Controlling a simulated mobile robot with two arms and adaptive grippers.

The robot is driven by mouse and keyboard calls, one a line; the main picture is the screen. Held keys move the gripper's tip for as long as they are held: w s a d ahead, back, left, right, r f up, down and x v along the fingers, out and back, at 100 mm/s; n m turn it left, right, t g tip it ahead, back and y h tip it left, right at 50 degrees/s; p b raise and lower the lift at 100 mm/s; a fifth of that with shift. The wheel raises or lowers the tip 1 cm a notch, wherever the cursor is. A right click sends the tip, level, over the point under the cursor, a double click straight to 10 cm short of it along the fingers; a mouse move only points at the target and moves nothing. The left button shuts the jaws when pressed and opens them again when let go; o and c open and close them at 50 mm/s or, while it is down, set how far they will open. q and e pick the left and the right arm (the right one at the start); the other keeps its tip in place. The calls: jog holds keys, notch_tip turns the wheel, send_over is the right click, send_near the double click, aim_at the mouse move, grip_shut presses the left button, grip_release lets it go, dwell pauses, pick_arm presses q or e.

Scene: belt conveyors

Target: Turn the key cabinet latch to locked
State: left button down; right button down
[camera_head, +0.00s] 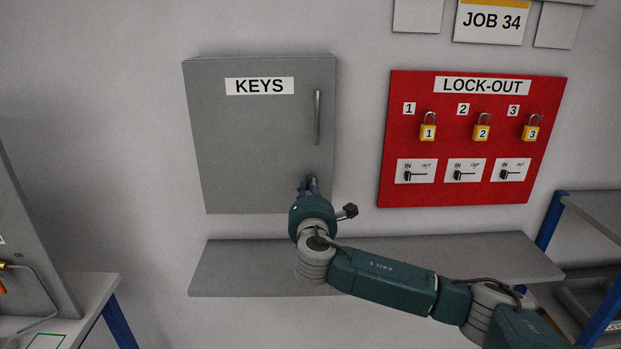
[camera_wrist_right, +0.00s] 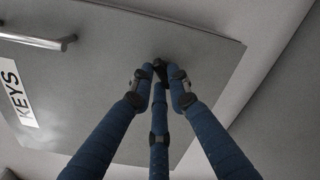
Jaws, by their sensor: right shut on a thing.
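The grey key cabinet (camera_head: 258,140) hangs on the wall with its door shut, a KEYS label at the top and a vertical bar handle (camera_head: 317,117) on the right. My right gripper (camera_head: 310,184) is at the lower right of the door. In the right wrist view, the fingers of my right gripper (camera_wrist_right: 160,72) are closed around the small dark latch (camera_wrist_right: 160,66) near the door's edge. The fingers hide most of the latch, so I cannot tell which way it points. The cabinet door (camera_wrist_right: 110,75) fills much of that view. My left gripper is not in view.
A red LOCK-OUT board (camera_head: 472,143) with yellow padlocks and small switches hangs right of the cabinet. A grey shelf (camera_head: 240,268) runs below both, under my right arm. Blue-framed shelving (camera_head: 555,222) stands at the right, and a white-topped table (camera_head: 95,295) at the lower left.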

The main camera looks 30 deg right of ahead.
jog(key=shift+f+n+p, duration=0.15)
jog(key=shift+n+p, duration=1.15)
jog(key=shift+n, duration=1.05)
jog(key=shift+f+n+p, duration=0.1)
jog(key=shift+n+p, duration=1.2)
jog(key=shift+n, duration=1.05)
jog(key=c, duration=1.7)
grip_release()
jog(key=shift+o, duration=0.2)
